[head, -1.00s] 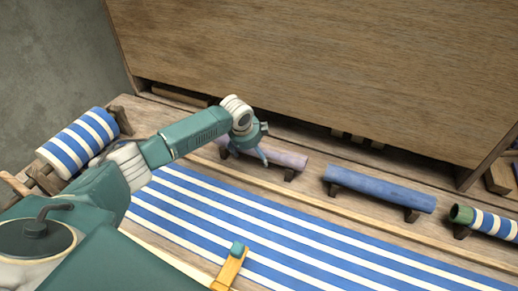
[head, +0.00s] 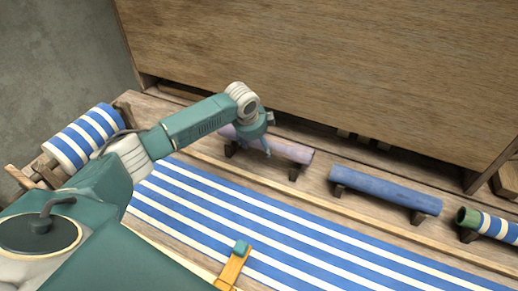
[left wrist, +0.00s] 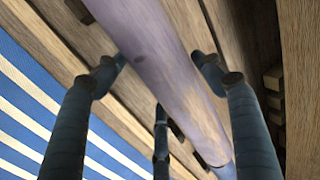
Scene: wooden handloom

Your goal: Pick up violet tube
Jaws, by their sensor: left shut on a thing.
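The violet tube (head: 290,151) is a pale purple cylinder at the back of the loom, by two dark wooden supports. My left gripper (head: 262,144) is shut on it from above, near its middle in the head view. In the left wrist view the violet tube (left wrist: 160,60) runs diagonally between the dark fingers of my left gripper (left wrist: 160,72). The tube looks slightly raised; I cannot tell whether it is clear of both supports. Its left part is partly hidden behind my gripper in the head view. My right gripper is not in view.
A blue tube (head: 385,190) rests on supports to the right, and a striped tube with a green end (head: 490,223) lies beyond it. A tall wooden panel (head: 330,70) stands behind. Striped cloth (head: 300,232) lies in front. A striped roll (head: 82,138) is at left.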

